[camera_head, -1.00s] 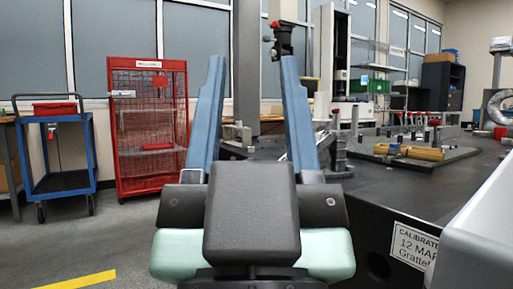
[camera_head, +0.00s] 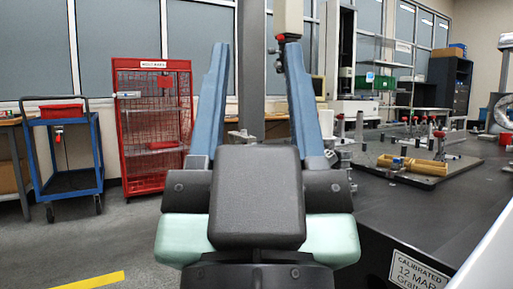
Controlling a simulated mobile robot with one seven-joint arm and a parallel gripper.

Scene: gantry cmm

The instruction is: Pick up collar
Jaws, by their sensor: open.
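My gripper (camera_head: 256,46) is in the middle of the view, seen from behind. Its two long blue fingers stand wide apart and point away, with nothing held between them. No part is clearly recognizable as the collar. A large grey ring (camera_head: 504,112) stands at the far right, cut by the picture edge; I cannot tell whether it is the collar. My gripper is left of the ring and well apart from it.
A dark table (camera_head: 400,217) fills the right side, its corner close to my gripper. A fixture plate (camera_head: 375,160) on it carries a yellow cylinder (camera_head: 427,167) and several posts. A red mesh cabinet (camera_head: 152,130) and blue cart (camera_head: 66,180) stand left, with open floor before them.

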